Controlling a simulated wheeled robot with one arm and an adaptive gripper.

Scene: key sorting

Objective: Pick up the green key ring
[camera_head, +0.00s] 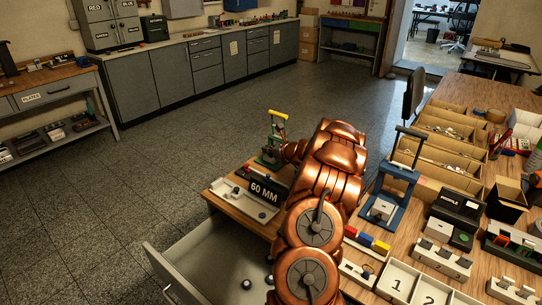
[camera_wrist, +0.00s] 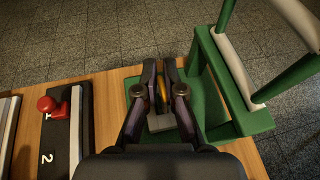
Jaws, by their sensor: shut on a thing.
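My gripper (camera_wrist: 160,80) points down at the green press (camera_wrist: 243,116) in the wrist view, with its fingers close together around a thin golden-yellow piece (camera_wrist: 161,92). I cannot tell whether this piece is the green key ring or part of it. A grey block (camera_wrist: 160,123) lies on the press base just below the fingers. In the head view the green press (camera_head: 270,157), with a yellow handle, stands at the far corner of the wooden bench, and my copper arm hides the gripper's fingers. No separate green ring can be made out.
A black tray (camera_wrist: 85,128) with a red knob (camera_wrist: 46,104) lies left of the gripper. A "60 MM" sign (camera_head: 264,191), a blue press (camera_head: 391,187) and numbered white trays (camera_head: 398,280) crowd the bench. An open drawer (camera_head: 212,262) sticks out at the front left.

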